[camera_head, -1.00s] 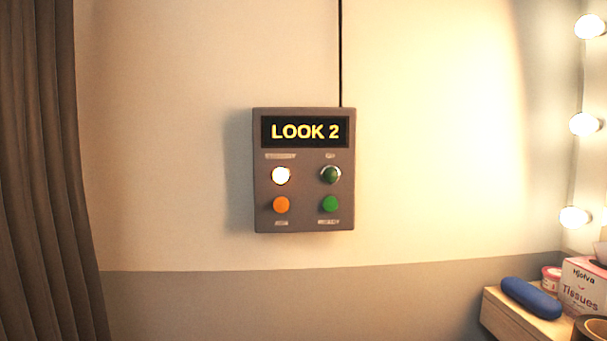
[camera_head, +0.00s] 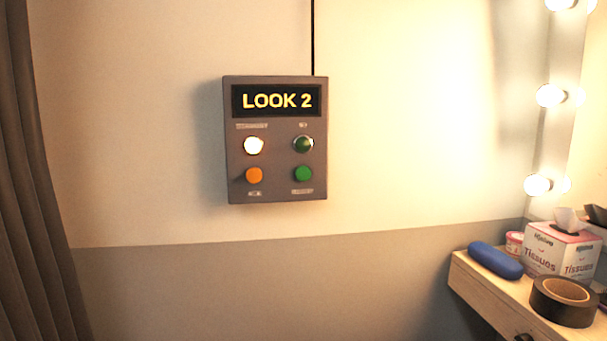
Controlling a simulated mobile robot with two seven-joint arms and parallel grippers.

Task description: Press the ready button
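A grey control box (camera_head: 277,189) is fixed to the wall, left of the view's middle. Its display (camera_head: 277,100) reads "LOOK 2" in yellow. Below it, a white lamp (camera_head: 254,145) glows on the left and a dark green lamp (camera_head: 303,144) is unlit on the right. Under these are an orange button (camera_head: 254,175) on the left and a green button (camera_head: 303,173) on the right. The small labels are too blurred to read, so I cannot tell from them which is the ready button. Neither of my grippers is in view.
A dark curtain (camera_head: 32,190) hangs at the left. At the lower right, a wooden counter (camera_head: 480,293) holds a blue case (camera_head: 495,260), a tissue box (camera_head: 558,252) and a dark tape roll (camera_head: 563,303). The wall around the box is clear.

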